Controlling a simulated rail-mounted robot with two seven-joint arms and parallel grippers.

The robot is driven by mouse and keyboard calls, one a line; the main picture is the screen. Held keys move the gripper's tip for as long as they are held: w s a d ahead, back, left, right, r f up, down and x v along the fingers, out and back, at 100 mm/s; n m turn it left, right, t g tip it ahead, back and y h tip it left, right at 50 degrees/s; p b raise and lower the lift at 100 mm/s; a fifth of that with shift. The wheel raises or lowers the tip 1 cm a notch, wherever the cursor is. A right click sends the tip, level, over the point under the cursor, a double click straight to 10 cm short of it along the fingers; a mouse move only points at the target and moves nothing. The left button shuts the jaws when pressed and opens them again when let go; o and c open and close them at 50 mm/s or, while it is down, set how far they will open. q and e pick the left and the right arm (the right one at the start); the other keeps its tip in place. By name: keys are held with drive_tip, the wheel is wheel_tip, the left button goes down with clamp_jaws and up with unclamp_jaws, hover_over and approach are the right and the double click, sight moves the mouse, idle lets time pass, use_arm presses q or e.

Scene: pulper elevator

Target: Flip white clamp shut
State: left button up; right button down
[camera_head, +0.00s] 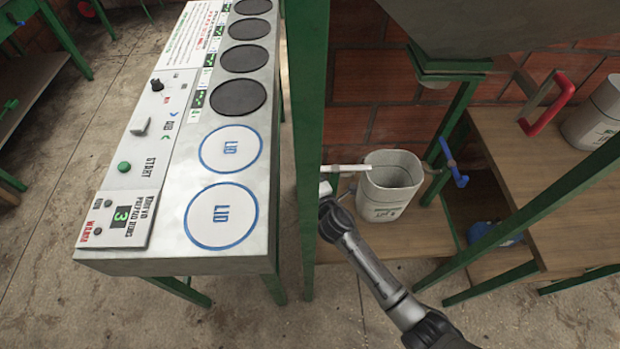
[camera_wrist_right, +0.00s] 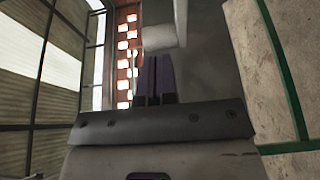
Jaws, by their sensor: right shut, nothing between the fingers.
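The white clamp (camera_head: 347,168) shows in the head view as a pale bar beside the green post, reaching right towards the rim of a grey-white bucket. My right gripper (camera_head: 325,190) is at the end of the arm from the lower right, close to the post and just below the bar. Its fingers are too small to make out there. In the right wrist view its dark fingers (camera_wrist_right: 155,78) are together and empty. A pale block (camera_wrist_right: 160,32) lies just past the fingertips, perhaps part of the clamp; contact is unclear. My left gripper is out of view.
The bucket (camera_head: 391,182) stands on a wooden shelf. A blue lever (camera_head: 453,163) and a red handle (camera_head: 552,106) are to its right. The green post (camera_head: 308,120) rises beside my right gripper. A control panel table (camera_head: 190,130) with two LID discs fills the left.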

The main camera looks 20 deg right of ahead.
drive_tip(key=shift+f, duration=0.15)
idle(0.5)
drive_tip(key=s+p, duration=0.2)
drive_tip(key=s, duration=1.1)
drive_tip(key=shift+s+d, duration=0.4)
drive_tip(key=shift+d, duration=0.05)
